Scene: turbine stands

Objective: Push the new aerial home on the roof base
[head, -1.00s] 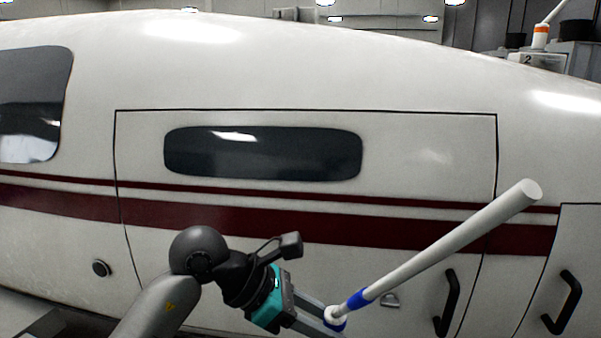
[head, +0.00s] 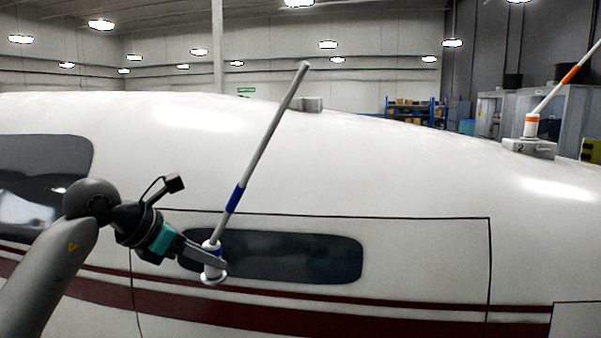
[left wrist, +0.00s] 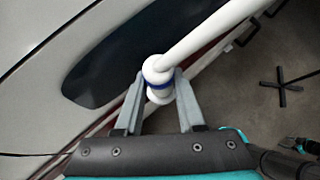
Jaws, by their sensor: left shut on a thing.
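The new aerial (head: 262,145) is a pale rod with a blue band and a white foot with a flange. It leans to the upper right in front of the fuselage side window. My left gripper (head: 212,257) is shut on its foot, clear of the roof. The left wrist view shows both fingers (left wrist: 160,100) around the white foot, with the rod (left wrist: 205,40) running to the upper right. A small grey roof base (head: 308,104) sits bare on the roof crest, right of the rod's tip.
A second aerial (head: 560,92) with orange bands stands on a base marked 2 (head: 530,148) at the right of the roof. The white curved fuselage (head: 400,170) fills the middle. The roof between the two bases looks clear.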

